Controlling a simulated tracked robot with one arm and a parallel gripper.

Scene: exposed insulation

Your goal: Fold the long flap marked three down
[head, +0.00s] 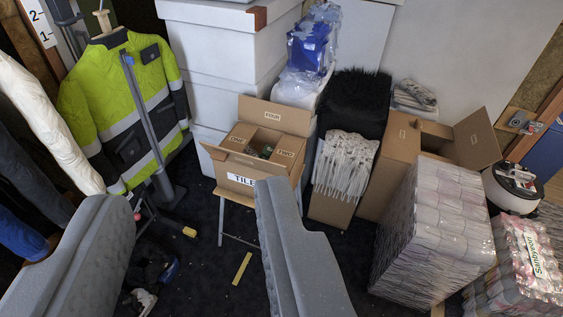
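An open cardboard box (236,183) with a white label that begins "TILE" stands near the middle, on a small stand with thin legs. Its far long flap (272,115) stands up and bears a small label that seems to read "FOUR". Two short flaps, on the left (237,139) and right (285,153), lie inward over the opening and bear small labels. A near long flap (231,157) slants outward above the front; I cannot read a mark on it. Dark items show between the short flaps. My gripper (190,194) is open and empty, its grey fingers wide apart, nearer than the box.
A yellow-green jacket (120,90) hangs at the left. White boxes (215,50) are stacked behind. Another open cardboard box (400,150) and a wrapped stack of rolls (435,225) stand at the right. Dark floor, with a yellow strip (242,268), shows between my fingers.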

